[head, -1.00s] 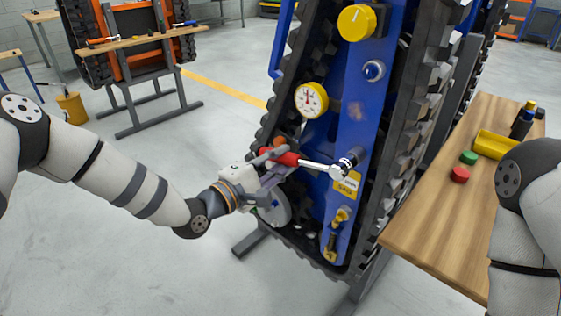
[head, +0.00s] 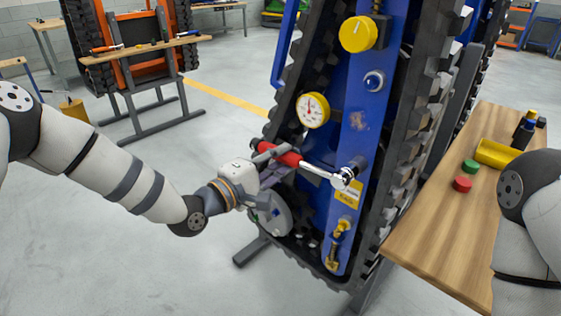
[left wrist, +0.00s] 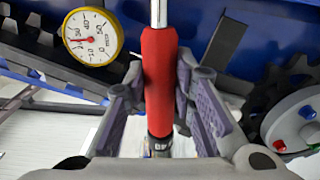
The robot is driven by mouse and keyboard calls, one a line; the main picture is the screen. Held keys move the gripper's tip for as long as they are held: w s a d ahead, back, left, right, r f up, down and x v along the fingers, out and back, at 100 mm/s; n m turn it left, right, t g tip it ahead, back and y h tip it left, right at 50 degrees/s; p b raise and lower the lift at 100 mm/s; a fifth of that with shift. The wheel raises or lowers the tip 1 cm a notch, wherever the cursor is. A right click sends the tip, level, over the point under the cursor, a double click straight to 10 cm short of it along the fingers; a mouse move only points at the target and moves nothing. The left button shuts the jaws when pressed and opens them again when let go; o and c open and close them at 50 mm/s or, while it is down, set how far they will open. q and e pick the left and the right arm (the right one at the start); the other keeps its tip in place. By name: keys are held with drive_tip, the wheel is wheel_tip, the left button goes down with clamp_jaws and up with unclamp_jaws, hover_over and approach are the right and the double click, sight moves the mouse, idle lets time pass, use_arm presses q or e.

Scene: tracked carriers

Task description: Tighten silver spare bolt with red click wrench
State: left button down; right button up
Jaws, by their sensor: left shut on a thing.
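The red click wrench (head: 290,158) has a red grip and a silver shaft. My left gripper (head: 272,157) is shut on its red grip; the grip also fills the middle of the left wrist view (left wrist: 159,85), between the two fingers (left wrist: 158,100). The silver head of the wrench meets the blue panel at the silver spare bolt (head: 357,164), just above a yellow label. The wrench head hides part of the bolt, and I cannot tell how fully it is seated. My right arm shows at the right edge, but its gripper is out of view.
The blue panel (head: 357,115) sits inside a black track. It bears a gauge (head: 313,110), a yellow knob (head: 358,34) and a yellow valve (head: 339,230).

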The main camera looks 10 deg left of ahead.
use_arm(q)
drive_tip(key=shift+r, duration=0.15)
drive_tip(key=shift+r+m, duration=0.6)
drive_tip(key=shift+r+m, duration=0.6)
drive_tip(key=shift+r, duration=0.1)
drive_tip(key=shift+r, duration=0.1)
drive_tip(key=shift+d+r+m, duration=0.15)
drive_tip(key=shift+r+m, duration=0.45)
drive_tip(key=shift+r, duration=0.05)
drive_tip(key=shift+f, duration=0.1)
